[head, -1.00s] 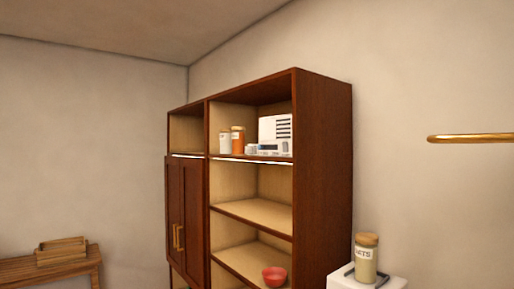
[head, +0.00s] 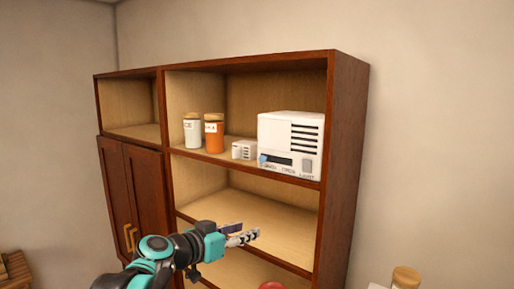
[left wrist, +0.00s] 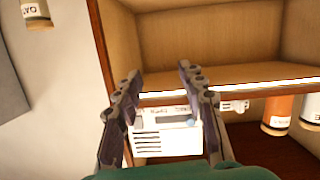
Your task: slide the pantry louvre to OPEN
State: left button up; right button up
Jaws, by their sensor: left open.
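The white louvre unit (head: 290,143) stands on the upper shelf of the cabinet, with dark slats on its face. Below the slats is a dark horizontal slot with a small blue slider knob (head: 263,160) at its left end. Small labels run beneath; the middle one seems to read OPEN. My left gripper (head: 243,237) is open and empty, below the unit and in front of a lower shelf. In the left wrist view the unit (left wrist: 166,141) appears upside down between the open fingers, which are apart from it. My right gripper is out of view.
A white jar (head: 192,130), an orange jar (head: 214,134) and a small white box (head: 244,150) stand left of the unit. A red bowl (head: 271,286) is below. The shelf edge (head: 245,169) runs under the unit.

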aim_at(262, 159)
pick_arm(q)
jog(key=w+r+t+h+p, duration=0.15)
jog(key=w+r+p, duration=0.5)
jog(key=r, duration=0.85)
jog(key=shift+m+t, duration=0.3)
jog(key=shift+t, duration=0.25)
jog(key=x, duration=0.7)
jog(key=shift+w+a+f, duration=0.15)
jog(key=shift+w, duration=0.8)
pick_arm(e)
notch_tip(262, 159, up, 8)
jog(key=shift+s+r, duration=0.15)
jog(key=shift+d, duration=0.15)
pick_arm(q)
jog(key=shift+s+d, duration=0.1)
jog(key=shift+d, duration=0.1)
jog(key=shift+c, duration=0.5)
grip_shut()
